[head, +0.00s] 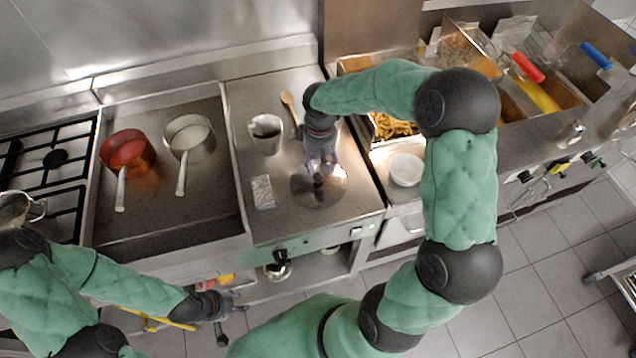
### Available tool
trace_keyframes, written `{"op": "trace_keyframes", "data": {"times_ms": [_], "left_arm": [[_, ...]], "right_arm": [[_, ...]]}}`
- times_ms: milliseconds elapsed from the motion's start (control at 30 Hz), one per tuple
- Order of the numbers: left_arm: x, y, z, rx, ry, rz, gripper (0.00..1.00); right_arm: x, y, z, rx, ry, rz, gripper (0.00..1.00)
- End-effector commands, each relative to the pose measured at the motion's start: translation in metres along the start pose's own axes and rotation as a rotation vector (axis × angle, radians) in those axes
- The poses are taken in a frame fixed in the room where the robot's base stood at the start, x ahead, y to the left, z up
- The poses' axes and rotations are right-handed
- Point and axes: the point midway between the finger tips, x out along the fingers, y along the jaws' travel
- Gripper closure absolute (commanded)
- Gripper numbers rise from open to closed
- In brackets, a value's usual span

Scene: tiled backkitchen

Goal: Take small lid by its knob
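The small lid (318,198) is a round, shiny grey disc lying flat on the steel worktop, with a dark knob (318,180) standing up from it. My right gripper (320,168) points down over the lid. Its fingers look spread above or around the knob, and I cannot tell whether they touch it. The gripper covers the far part of the lid. My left gripper (238,301) is low at the front of the counter, away from the lid, with its fingers apart and seemingly nothing between them.
A metal jug (266,134), a wooden spoon (290,106) and a patterned grey pad (263,192) are near the lid. A red pan (127,149) and a light saucepan (188,134) stand to the left. A white bowl (406,169) and fryers are to the right.

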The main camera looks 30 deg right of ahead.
Motion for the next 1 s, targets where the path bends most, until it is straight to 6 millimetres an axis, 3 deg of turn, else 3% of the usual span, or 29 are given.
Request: {"op": "trace_keyframes", "data": {"times_ms": [233,533,800,1000], "left_arm": [[0.003,-0.001,0.0,0.0,0.0,0.0,0.6],[0.011,-0.004,-0.001,0.0,0.0,0.0,0.6],[0.011,-0.004,-0.001,0.0,0.0,0.0,0.6],[0.011,-0.004,-0.001,0.0,0.0,0.0,0.6]], "right_arm": [[0.013,-0.002,0.0,0.0,0.0,0.0,0.42],[0.053,-0.007,0.001,0.001,-0.001,0.0,0.42],[0.056,-0.007,0.001,0.001,0.001,0.0,0.42],[0.056,-0.007,0.001,0.001,0.001,0.0,0.98]]}}
